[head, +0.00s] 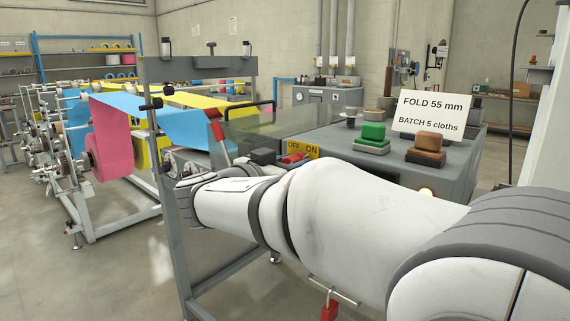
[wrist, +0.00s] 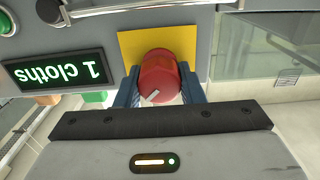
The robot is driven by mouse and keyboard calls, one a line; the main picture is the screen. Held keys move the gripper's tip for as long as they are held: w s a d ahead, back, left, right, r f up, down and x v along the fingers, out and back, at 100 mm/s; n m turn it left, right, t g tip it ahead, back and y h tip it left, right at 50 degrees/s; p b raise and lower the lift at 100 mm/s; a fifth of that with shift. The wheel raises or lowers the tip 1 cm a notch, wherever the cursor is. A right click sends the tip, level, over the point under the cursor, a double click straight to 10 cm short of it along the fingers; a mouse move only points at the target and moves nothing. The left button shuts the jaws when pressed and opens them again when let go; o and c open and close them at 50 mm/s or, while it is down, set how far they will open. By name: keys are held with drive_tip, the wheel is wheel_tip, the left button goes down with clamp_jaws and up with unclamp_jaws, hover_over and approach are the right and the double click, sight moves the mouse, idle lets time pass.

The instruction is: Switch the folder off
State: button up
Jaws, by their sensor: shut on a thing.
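The folder's red switch knob (wrist: 158,75) sits on a yellow plate (wrist: 135,45) in the wrist view. My gripper (wrist: 160,88) is shut on the knob, with one blue finger on each side of it. A white mark on the knob lies at a slant; the wrist view does not show the plate's words, so I cannot tell the setting. In the head view the yellow plate (head: 304,147) reads OFF and ON, with the red knob (head: 293,158) at its lower edge. My arm hides most of the gripper there.
A lit display (wrist: 58,75) reads "1 cloths", upside down in the wrist view. Green (head: 373,135) and brown (head: 428,145) cloth stacks stand on the grey machine top by a sign (head: 432,114) reading FOLD 55 mm, BATCH 5 cloths. A clear cover (head: 260,128) lies behind the switch.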

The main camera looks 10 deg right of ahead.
drive_tip(key=shift+f+n, duration=0.1)
drive_tip(key=shift+n, duration=0.2)
drive_tip(key=shift+n+b, duration=1.05)
drive_tip(key=shift+n, duration=0.15)
drive_tip(key=n+b, duration=0.1)
drive_tip(key=n, duration=0.4)
drive_tip(key=shift+w+a+n, duration=0.1)
drive_tip(key=shift+n, duration=0.2)
drive_tip(key=n+p, duration=0.1)
drive_tip(key=n, duration=0.3)
drive_tip(key=shift+n, duration=0.3)
drive_tip(key=n+p, duration=0.2)
drive_tip(key=n, duration=0.2)
drive_tip(key=shift+f+n, duration=0.1)
drive_tip(key=shift+n, duration=0.2)
drive_tip(key=o, duration=1)
drive_tip(key=shift+a, duration=0.1)
